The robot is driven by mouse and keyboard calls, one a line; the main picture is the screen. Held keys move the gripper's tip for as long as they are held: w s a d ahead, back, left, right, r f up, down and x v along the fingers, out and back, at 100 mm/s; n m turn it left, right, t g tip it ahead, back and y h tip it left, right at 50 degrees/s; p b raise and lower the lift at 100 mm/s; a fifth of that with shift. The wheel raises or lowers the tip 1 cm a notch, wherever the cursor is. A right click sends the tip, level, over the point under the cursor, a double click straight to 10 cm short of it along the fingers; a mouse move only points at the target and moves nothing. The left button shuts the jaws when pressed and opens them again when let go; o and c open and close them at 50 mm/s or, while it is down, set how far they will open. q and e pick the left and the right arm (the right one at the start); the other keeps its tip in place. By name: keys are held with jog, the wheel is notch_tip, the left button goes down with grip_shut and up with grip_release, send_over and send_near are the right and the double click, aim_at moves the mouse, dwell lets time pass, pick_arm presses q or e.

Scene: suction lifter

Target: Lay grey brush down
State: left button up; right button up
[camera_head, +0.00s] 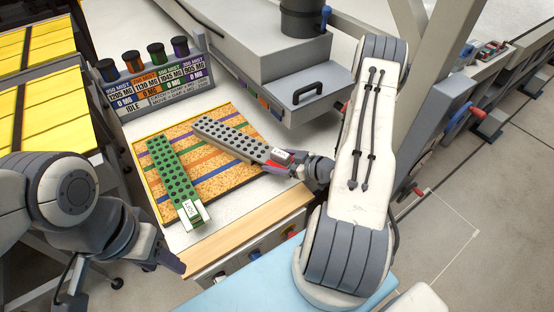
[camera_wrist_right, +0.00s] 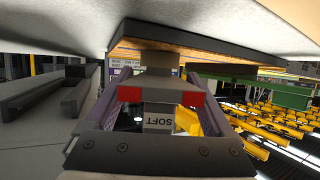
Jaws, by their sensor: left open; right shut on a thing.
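The grey brush (camera_head: 232,138), a flat bar with rows of dark holes, lies slanted over the back right of the striped mat (camera_head: 215,187). My right gripper (camera_head: 290,162) is shut on its near right end. I cannot tell whether the brush touches the mat. The green brush (camera_head: 170,172) lies on the mat's left part. My left gripper (camera_head: 168,258) is open and empty, left of the table's front edge.
A display box (camera_head: 158,90) with several coloured knobs stands behind the mat. A grey machine with a black handle (camera_head: 307,92) stands at the back right. The wooden front edge (camera_head: 245,236) is bare. Yellow panels (camera_head: 45,115) are at far left.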

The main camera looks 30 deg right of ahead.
jog(key=shift+f, duration=0.2)
jog(key=o, duration=1.5)
jog(key=shift+c, duration=0.2)
jog(key=shift+s+d+r+b, duration=0.1)
jog(key=shift+s+d+b, duration=0.15)
jog(key=shift+s+b, duration=0.1)
jog(key=b+v, duration=0.2)
jog(key=v, duration=0.6)
jog(key=shift+s+r+b, duration=0.25)
jog(key=shift+b, duration=0.1)
jog(key=shift+s+d+r, duration=0.2)
jog(key=shift+s+r, duration=0.05)
jog(key=shift+s, duration=0.2)
